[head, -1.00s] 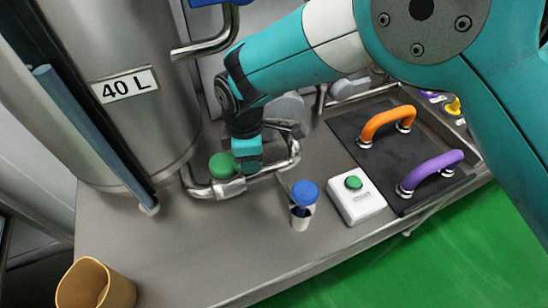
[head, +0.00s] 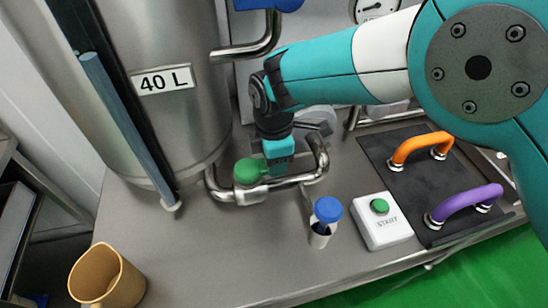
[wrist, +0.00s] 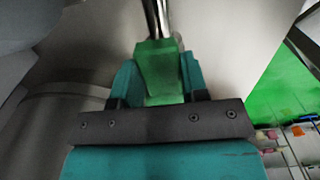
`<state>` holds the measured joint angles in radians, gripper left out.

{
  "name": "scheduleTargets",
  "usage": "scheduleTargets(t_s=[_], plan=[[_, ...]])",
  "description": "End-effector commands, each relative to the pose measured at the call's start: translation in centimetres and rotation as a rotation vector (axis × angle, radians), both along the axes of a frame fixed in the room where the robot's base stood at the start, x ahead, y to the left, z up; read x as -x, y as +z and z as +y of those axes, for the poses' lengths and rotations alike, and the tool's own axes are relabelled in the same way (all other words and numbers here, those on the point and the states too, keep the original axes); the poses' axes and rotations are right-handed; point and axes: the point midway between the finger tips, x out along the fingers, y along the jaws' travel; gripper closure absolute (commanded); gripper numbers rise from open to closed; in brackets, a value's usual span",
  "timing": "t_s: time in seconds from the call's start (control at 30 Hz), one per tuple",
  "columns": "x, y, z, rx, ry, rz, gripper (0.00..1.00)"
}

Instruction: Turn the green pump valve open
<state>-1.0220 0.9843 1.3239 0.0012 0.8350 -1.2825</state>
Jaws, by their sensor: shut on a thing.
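The green pump valve (head: 247,172) sits on a bent steel pipe (head: 292,181) at the foot of the tank. In the head view, its round green part shows to the left of my gripper (head: 279,155), whose teal fingers are beside it above the pipe. In the wrist view, a green block of the valve (wrist: 160,72) is between the two teal fingers of my gripper (wrist: 160,82), which are shut on it. The steel pipe runs on beyond it. The fingers hide part of the valve, and its exact turn angle is hard to tell.
The steel tank (head: 165,120) marked 40 L stands at left. A blue-capped bottle (head: 323,220) and a white START button box (head: 382,221) stand in front. Orange (head: 422,146) and purple (head: 465,203) handles are at right, a tan jug (head: 108,278) at front left. Bare counter lies between.

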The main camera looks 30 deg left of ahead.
Motion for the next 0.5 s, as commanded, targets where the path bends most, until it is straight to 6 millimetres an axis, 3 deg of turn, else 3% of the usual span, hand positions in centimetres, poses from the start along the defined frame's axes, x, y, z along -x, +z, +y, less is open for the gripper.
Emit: scheduleTargets(t_s=[0.07, 0.1, 0.17, 0.5], plan=[[-0.12, 0.21, 0.20, -0.009, 0.008, -0.004, 1.00], [-0.10, 0.21, 0.20, -0.008, 0.009, -0.003, 0.50], [-0.09, 0.18, 0.17, -0.007, 0.008, -0.003, 0.36], [-0.07, 0.31, 0.06, -0.004, 0.003, -0.002, 0.34]])
